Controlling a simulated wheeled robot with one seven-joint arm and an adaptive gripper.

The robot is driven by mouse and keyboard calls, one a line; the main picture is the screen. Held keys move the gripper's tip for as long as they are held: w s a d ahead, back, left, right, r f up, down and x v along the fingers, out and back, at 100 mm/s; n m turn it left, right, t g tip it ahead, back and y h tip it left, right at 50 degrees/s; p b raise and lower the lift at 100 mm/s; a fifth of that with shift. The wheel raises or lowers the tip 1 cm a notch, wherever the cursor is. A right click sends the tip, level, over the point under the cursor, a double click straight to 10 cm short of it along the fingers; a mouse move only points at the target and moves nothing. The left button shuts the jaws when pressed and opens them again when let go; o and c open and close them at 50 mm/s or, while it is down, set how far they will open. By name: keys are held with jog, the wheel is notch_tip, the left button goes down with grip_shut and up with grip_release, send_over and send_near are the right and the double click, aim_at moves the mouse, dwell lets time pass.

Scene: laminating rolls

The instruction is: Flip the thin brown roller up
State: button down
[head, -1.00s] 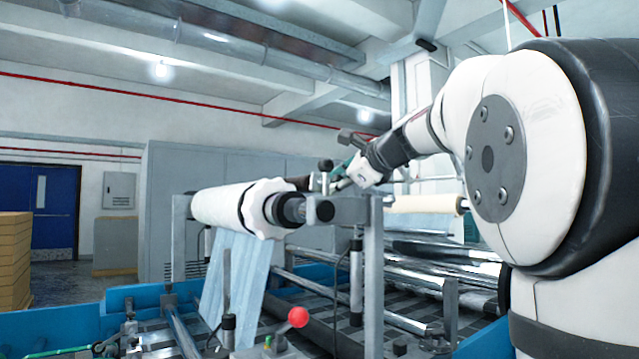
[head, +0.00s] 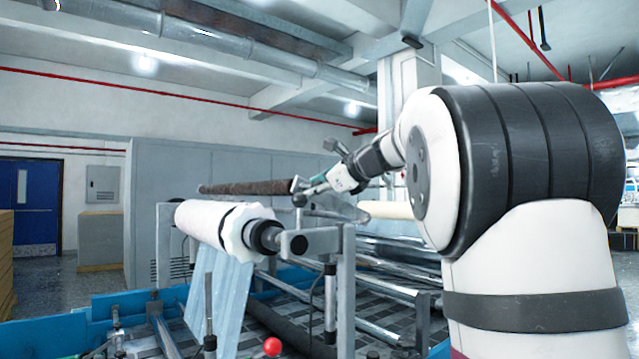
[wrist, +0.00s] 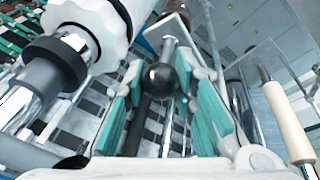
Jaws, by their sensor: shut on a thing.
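The thin brown roller (head: 247,187) lies nearly level, raised above and behind the thick white roll in the head view. Its right end is close to my gripper (head: 312,188). In the wrist view a black ball knob (wrist: 160,78) on a metal stem sits between the teal-padded fingers of my gripper (wrist: 163,72), which is shut on it. The knob also shows in the head view (head: 299,200), just below the roller's right end. How the knob joins the roller is hard to make out.
The white roll (head: 207,221) with its blue-white film stands in front on grey posts. A cream roller (head: 388,210) lies to the right, also in the wrist view (wrist: 288,120). Metal rollers (head: 415,245) run low behind. A red ball knob (head: 272,346) is at the front.

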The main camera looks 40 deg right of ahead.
jog(key=shift+d+r, duration=0.1)
jog(key=shift+r, duration=0.3)
jog(key=c, duration=1.3)
grip_release()
jog(key=shift+f, duration=0.1)
jog(key=v, duration=1.2)
jog(key=shift+f, duration=0.1)
